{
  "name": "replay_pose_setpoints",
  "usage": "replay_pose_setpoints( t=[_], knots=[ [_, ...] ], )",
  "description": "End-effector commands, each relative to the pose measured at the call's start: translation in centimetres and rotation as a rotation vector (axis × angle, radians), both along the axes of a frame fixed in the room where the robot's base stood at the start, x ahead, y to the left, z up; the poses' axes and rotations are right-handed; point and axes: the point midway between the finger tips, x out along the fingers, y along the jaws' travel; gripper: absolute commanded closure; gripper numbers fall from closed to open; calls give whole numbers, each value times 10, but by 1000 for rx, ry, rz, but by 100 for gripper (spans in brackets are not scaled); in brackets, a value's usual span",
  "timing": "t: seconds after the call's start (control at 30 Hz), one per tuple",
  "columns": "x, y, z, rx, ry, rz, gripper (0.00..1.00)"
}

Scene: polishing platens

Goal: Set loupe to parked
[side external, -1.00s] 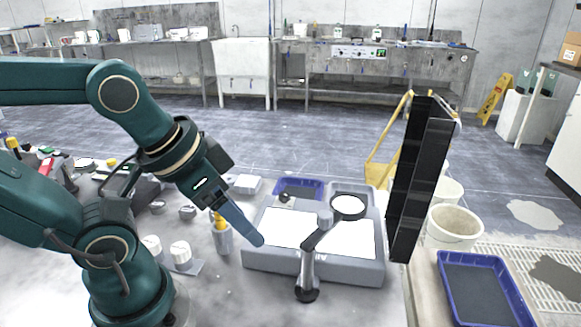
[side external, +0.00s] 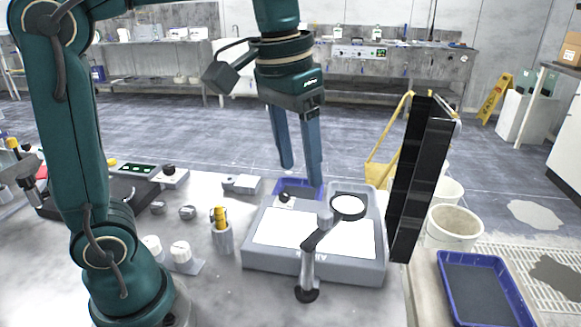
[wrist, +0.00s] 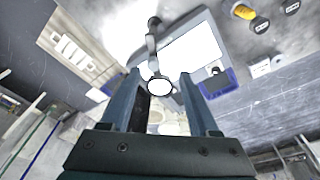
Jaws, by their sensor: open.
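The loupe (side external: 348,207) is a round lens in a black ring on a jointed arm. My gripper (side external: 302,176) is open and empty, pointing down above the back of the light box, behind and left of the lens. It also shows in the wrist view (wrist: 160,76).
A tall black panel (side external: 420,180) stands right of the light box. A blue tray (side external: 300,184) lies behind it. A grey cup with yellow-topped tools (side external: 222,236) and white knobs (side external: 181,251) stand to the left. A white bucket (side external: 454,228) is beyond the panel.

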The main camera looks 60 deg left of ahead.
Motion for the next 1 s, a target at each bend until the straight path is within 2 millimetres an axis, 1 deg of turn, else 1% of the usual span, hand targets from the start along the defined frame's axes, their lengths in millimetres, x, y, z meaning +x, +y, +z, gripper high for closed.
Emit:
replay_pose_setpoints(
  t=[0.03, 0.1, 0.2, 0.3, 0.57, 0.83, 1.0],
  knots=[
    [12, -2, -5, 1, 34, -2, 39],
    [23, -5, -11, 3, 69, -5, 39],
    [36, -8, -22, 6, 107, -12, 39],
    [44, -10, -32, 7, 134, -17, 39],
    [44, -11, -52, 9, 168, -21, 39],
    [43, -11, -81, 9, 168, -21, 39],
    [44, -11, -92, 10, 166, -21, 39]
  ],
)
